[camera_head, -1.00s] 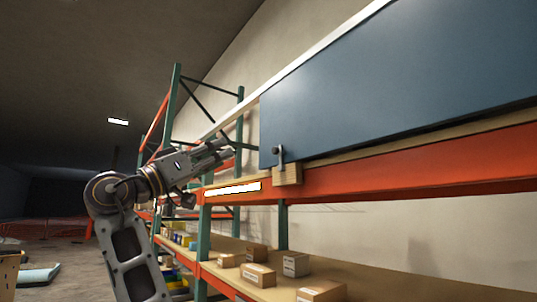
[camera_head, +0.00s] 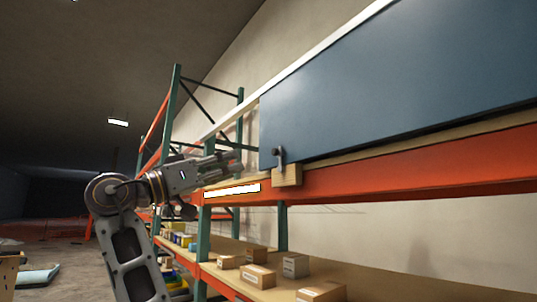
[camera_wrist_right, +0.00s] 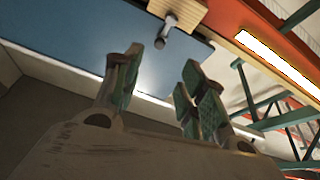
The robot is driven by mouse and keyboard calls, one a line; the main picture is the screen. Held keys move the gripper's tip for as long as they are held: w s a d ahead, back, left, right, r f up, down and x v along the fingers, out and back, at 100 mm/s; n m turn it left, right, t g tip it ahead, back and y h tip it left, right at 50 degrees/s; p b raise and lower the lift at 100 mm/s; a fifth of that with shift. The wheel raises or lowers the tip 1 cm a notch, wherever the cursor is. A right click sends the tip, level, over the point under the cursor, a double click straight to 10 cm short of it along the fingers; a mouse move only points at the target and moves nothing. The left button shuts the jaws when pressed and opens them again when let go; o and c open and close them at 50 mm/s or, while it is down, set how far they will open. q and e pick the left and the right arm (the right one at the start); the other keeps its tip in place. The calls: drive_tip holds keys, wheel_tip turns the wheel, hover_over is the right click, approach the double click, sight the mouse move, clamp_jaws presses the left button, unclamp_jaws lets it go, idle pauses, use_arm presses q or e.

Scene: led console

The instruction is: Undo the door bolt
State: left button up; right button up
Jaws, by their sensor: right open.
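The door is a blue-grey panel (camera_head: 400,75), and it also fills the upper left of the right wrist view (camera_wrist_right: 75,55). A small dark door bolt (camera_head: 279,155) sits at its lower left corner, just above a light wooden block (camera_head: 287,175). In the right wrist view the bolt (camera_wrist_right: 162,37) shows as a short peg beside the block (camera_wrist_right: 180,12). My right gripper (camera_head: 236,162) is left of the bolt, apart from it. Its green-padded fingers (camera_wrist_right: 162,88) are spread with nothing between them. My left gripper is not in view.
An orange shelf beam (camera_head: 400,178) with a white strip light (camera_head: 232,190) runs under the door. Green rack posts (camera_head: 203,240) stand close behind my arm. Cardboard boxes (camera_head: 258,276) sit on the lower shelf.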

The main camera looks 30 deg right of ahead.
sight(273, 152)
drive_tip(key=p+x, duration=0.4)
drive_tip(key=x, duration=0.9)
drive_tip(key=shift+d, duration=0.3)
clamp_jaws()
